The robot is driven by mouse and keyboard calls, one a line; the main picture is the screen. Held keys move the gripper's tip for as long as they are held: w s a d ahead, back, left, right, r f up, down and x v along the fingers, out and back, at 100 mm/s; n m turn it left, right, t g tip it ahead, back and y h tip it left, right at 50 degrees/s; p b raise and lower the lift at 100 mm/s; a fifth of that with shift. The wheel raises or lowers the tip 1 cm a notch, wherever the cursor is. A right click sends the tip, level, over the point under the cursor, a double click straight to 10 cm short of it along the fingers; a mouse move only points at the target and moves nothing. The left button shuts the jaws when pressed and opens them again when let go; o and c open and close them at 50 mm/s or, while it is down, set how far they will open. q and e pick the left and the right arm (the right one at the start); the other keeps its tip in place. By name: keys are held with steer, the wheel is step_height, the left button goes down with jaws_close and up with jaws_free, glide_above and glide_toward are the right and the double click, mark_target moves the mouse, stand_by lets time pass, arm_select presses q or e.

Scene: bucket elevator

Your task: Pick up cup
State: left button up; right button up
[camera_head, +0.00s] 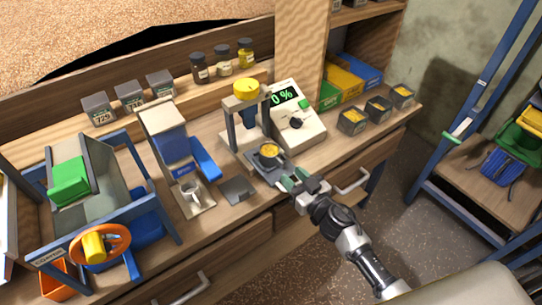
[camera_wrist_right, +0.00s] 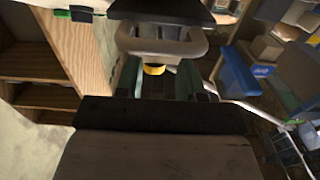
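A small light-grey cup (camera_head: 192,190) stands upright on the tray under the blue dispenser, left of the middle of the bench. A small dark dish with yellow contents (camera_head: 269,152) sits on the plate of the press. My right gripper (camera_head: 292,178) is low at the front bench edge, just in front of that dish and well right of the grey cup. Its green-padded fingers look apart and empty. In the wrist view, the fingers (camera_wrist_right: 156,84) stand apart with a yellow piece (camera_wrist_right: 153,69) beyond them. My left gripper is not in view.
The press (camera_head: 246,120) with its yellow knob stands beside the display unit (camera_head: 297,115). A dark flat plate (camera_head: 238,190) lies between the dispenser (camera_head: 172,150) and the press. A blue-framed machine (camera_head: 95,205) fills the left. Drawer handles (camera_head: 351,181) stick out in front.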

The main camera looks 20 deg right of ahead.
mark_target(283, 165)
steer(key=shift+x, duration=3.1)
jaws_close()
